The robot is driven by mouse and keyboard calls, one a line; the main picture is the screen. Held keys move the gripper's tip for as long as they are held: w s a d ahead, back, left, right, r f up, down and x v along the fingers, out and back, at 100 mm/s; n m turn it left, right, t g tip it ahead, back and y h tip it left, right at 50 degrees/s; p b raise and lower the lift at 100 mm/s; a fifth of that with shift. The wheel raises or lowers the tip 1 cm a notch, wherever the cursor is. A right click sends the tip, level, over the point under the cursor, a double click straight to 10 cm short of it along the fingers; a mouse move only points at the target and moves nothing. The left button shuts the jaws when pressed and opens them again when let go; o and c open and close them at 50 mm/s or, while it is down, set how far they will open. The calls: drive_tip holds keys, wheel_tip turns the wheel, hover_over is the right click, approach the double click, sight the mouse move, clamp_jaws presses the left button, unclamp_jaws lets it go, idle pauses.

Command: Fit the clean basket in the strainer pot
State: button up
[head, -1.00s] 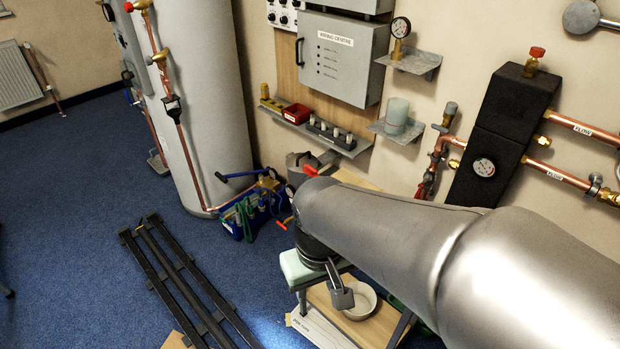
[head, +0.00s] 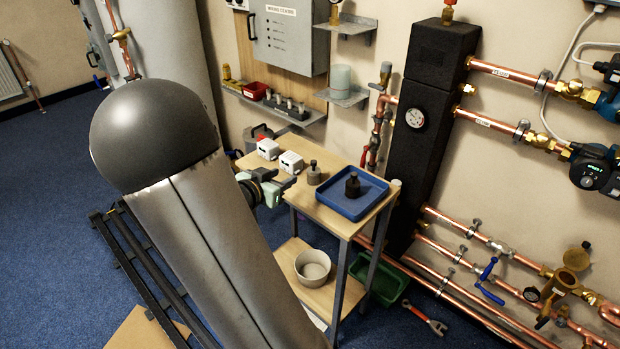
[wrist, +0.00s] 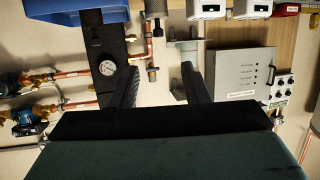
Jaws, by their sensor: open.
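A grey mesh basket with a knob (head: 314,173) stands upright on the wooden trolley top, between the white boxes and the blue tray. Its mesh end shows at the top of the wrist view (wrist: 155,9). A second, dark basket (head: 352,185) stands in the blue tray. What looks like the strainer pot is the brass body (head: 564,283) on the lower pipes at right; its inside is too small to tell. My gripper (head: 286,186) is at the trolley's left edge, left of the grey basket. In the wrist view its black fingers (wrist: 160,80) are apart with nothing between them.
The blue tray (head: 372,207) sits at the trolley's right end. Two white boxes (head: 291,162) stand behind my gripper. A bowl (head: 312,266) is on the lower shelf. A green tray (head: 382,284) and a red-ended wrench (head: 425,320) lie on the floor by the pipes.

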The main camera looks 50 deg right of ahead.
sight(312, 162)
drive_tip(key=b+x, duration=0.1)
drive_tip(key=x, duration=1.5)
drive_tip(key=shift+s+d, duration=0.15)
drive_tip(key=shift+d, duration=0.2)
clamp_jaws()
